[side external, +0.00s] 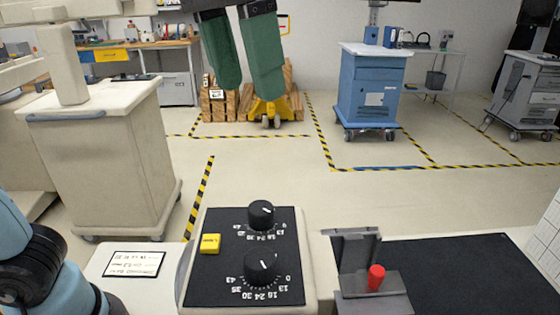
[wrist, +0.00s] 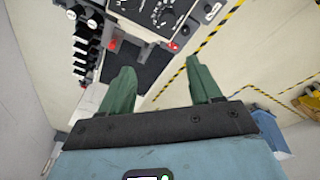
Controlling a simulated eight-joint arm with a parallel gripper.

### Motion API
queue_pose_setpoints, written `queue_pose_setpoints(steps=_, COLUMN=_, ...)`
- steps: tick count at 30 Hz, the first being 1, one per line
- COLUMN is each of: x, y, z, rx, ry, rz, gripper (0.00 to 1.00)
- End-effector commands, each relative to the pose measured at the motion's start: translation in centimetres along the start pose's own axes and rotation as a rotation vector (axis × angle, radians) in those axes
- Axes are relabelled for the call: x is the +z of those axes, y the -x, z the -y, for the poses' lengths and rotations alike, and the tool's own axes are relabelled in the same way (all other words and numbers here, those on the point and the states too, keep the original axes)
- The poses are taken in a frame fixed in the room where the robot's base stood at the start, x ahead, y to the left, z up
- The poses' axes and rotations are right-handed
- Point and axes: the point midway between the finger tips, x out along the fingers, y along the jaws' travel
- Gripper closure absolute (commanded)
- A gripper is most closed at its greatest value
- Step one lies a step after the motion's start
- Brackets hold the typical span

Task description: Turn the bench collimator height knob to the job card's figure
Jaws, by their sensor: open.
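Two black knobs stand on a black panel (side external: 210,275) with white number scales, low centre in the side view. The far knob (side external: 261,214) and the near knob (side external: 261,266) each carry a white pointer line. I cannot tell which one is the height knob. A white job card (side external: 134,264) lies left of the panel; its writing is too small to read. My gripper (side external: 245,85) has two green fingers, apart and empty, high above and beyond the panel. In the wrist view my gripper (wrist: 158,85) is also spread, with the dial panel (wrist: 150,12) beyond it at the top.
A yellow block (side external: 210,243) sits at the panel's left. A red-topped part (side external: 376,278) stands to its right, beside a black mat (side external: 465,275). A beige cart (side external: 105,150) and a blue cart (side external: 370,95) stand behind. Open floor lies between them.

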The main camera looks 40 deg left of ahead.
Motion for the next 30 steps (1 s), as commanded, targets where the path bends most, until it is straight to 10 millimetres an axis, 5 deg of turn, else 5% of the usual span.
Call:
queue_pose_setpoints(steps=12, x=4.2, y=0.1, z=-6.5, rx=-0.085, ry=-0.052, rz=0.171, gripper=0.37)
queue_pose_setpoints(steps=30, x=4.9, y=-5.3, z=-5.7, rx=-0.082, ry=-0.044, rz=0.166, gripper=0.37)
